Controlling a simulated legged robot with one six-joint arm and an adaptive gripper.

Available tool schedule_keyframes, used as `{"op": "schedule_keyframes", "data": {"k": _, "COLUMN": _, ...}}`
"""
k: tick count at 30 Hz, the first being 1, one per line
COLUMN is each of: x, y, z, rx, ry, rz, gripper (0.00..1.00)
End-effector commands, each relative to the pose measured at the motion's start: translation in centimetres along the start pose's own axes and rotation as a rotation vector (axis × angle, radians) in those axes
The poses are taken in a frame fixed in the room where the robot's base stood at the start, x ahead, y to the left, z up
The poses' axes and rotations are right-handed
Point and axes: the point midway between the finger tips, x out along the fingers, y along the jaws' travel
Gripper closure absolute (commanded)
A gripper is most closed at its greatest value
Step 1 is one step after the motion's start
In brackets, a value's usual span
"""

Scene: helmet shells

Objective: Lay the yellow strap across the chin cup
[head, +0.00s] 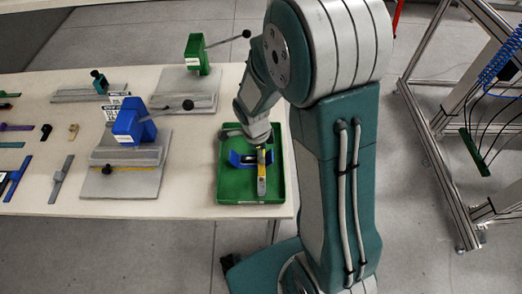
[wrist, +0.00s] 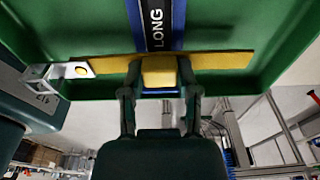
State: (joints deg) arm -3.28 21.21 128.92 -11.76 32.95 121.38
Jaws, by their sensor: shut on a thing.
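The yellow strap (head: 262,184) is gripped by my gripper (head: 264,149) over the green tray (head: 224,184), at the table's right end. In the wrist view the fingers (wrist: 160,76) close on a yellow block at the middle of the strap (wrist: 222,62). A silver buckle (wrist: 58,72) is at its left end. In the wrist view a blue band with a black "LONG" label (wrist: 157,28) runs crosswise to the strap. Contact between strap and cup is unclear.
A blue clamp (head: 127,122) on a grey plate (head: 120,183) stands left of the tray. A green clamp (head: 196,55) stands behind on another plate. Several loose straps and small parts lie at the table's left. A metal frame (head: 432,150) stands on the floor at right.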

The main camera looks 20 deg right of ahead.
Motion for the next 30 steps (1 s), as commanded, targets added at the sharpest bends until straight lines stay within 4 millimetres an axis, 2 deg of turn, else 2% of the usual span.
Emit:
{"op": "schedule_keyframes", "data": {"k": 2, "x": 0.2, "y": 0.0, "z": 0.0, "rx": 0.0, "ry": 0.0, "rz": 0.001, "gripper": 1.0}}
{"op": "schedule_keyframes", "data": {"k": 3, "x": 0.2, "y": 0.0, "z": 0.0, "rx": 0.0, "ry": 0.0, "rz": 0.0, "gripper": 0.41}}
{"op": "schedule_keyframes", "data": {"k": 4, "x": 0.2, "y": 0.0, "z": 0.0, "rx": 0.0, "ry": 0.0, "rz": 0.0, "gripper": 0.28}}
{"op": "schedule_keyframes", "data": {"k": 5, "x": 0.2, "y": 0.0, "z": 0.0, "rx": 0.0, "ry": 0.0, "rz": 0.0, "gripper": 0.24}}
{"op": "schedule_keyframes", "data": {"k": 15, "x": 0.1, "y": 0.0, "z": 0.0, "rx": 0.0, "ry": 0.0, "rz": -0.001, "gripper": 0.24}}
{"op": "schedule_keyframes", "data": {"k": 19, "x": -0.6, "y": -0.1, "z": 0.0, "rx": 0.001, "ry": -0.002, "rz": -0.004, "gripper": 0.24}}
{"op": "schedule_keyframes", "data": {"k": 23, "x": -2.8, "y": -0.1, "z": -0.1, "rx": 0.0, "ry": -0.002, "rz": -0.008, "gripper": 0.24}}
{"op": "schedule_keyframes", "data": {"k": 30, "x": -7.9, "y": -0.1, "z": 0.0, "rx": 0.0, "ry": -0.003, "rz": -0.008, "gripper": 0.24}}
